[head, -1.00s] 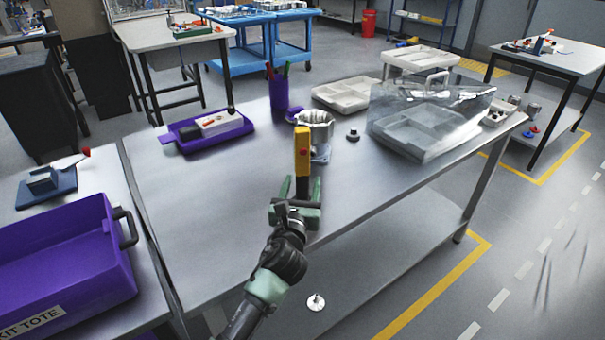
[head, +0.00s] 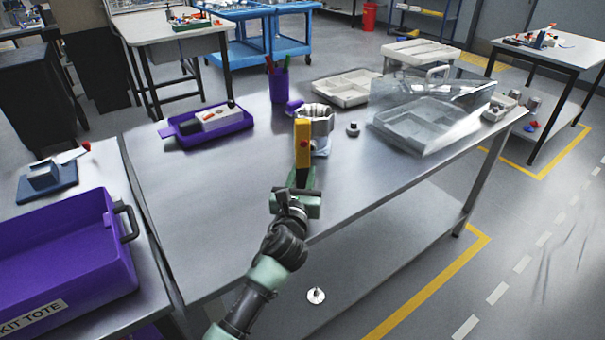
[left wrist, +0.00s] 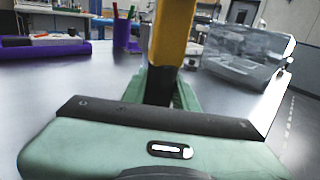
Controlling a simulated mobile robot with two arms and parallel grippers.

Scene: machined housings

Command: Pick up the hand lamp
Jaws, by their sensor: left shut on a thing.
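The hand lamp (head: 302,144) is a yellow upright bar with a red button and a dark lower part. It stands near the front edge of the metal table, in front of a silver machined housing (head: 318,122). My left gripper (head: 304,180) is shut on the lamp's dark lower part, with a green finger on each side. In the left wrist view the yellow lamp (left wrist: 172,32) rises between the green fingers (left wrist: 160,88), and its top is cut off. Whether its bottom touches the table is hidden. My right gripper is not in view.
A purple tray (head: 180,140) with a white-topped box lies to the left, and a purple pen cup (head: 278,88) behind. A clear cover (head: 455,108) over a divided tray stands right, with a dark knob (head: 353,130) nearer. The table's left front is clear.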

